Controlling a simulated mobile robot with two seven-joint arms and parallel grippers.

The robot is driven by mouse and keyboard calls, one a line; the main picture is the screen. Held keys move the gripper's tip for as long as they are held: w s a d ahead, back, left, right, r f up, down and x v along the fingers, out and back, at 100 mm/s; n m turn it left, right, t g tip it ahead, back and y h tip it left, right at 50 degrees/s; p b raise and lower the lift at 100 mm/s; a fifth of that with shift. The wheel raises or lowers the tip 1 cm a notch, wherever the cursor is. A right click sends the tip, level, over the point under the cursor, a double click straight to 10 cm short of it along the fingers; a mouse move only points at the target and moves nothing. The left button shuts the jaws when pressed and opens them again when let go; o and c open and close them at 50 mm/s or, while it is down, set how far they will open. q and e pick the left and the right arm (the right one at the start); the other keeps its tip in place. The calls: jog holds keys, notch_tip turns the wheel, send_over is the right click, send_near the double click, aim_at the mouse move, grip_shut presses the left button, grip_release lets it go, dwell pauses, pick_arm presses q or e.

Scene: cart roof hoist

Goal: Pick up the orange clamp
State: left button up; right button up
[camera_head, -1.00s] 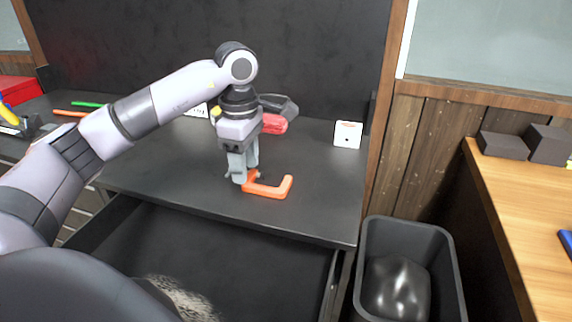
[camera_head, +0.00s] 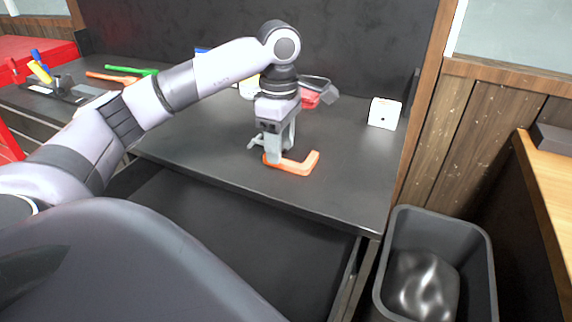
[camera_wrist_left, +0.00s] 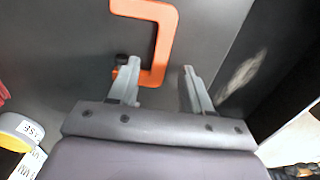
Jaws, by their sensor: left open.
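The orange C-shaped clamp (camera_head: 300,165) lies on the dark worktop near its front edge. It also shows in the left wrist view (camera_wrist_left: 165,40), with a small black piece near one end. My left gripper (camera_head: 276,148) points down over the clamp's left end and hides part of it. In the left wrist view the left gripper (camera_wrist_left: 160,90) is open. One finger overlaps the clamp's near end, and the clamp's corner shows between the fingers. Whether the fingers touch it I cannot tell. My right gripper is not in view.
A red and grey tool (camera_head: 312,95) lies behind the gripper. A white box (camera_head: 384,113) stands at the worktop's back right. Green (camera_head: 130,70) and orange (camera_head: 108,77) handles lie at left. A grey bin (camera_head: 480,240) stands at lower right. The worktop right of the clamp is clear.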

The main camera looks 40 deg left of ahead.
pick_arm(q)
notch_tip(320, 180, down, 3)
jog(key=shift+r+b, duration=0.1)
jog(key=shift+b, duration=0.65)
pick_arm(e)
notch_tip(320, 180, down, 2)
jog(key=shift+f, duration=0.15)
pick_arm(q)
jog(key=shift+r, duration=0.1)
grip_shut()
jog(key=shift+r, duration=0.1)
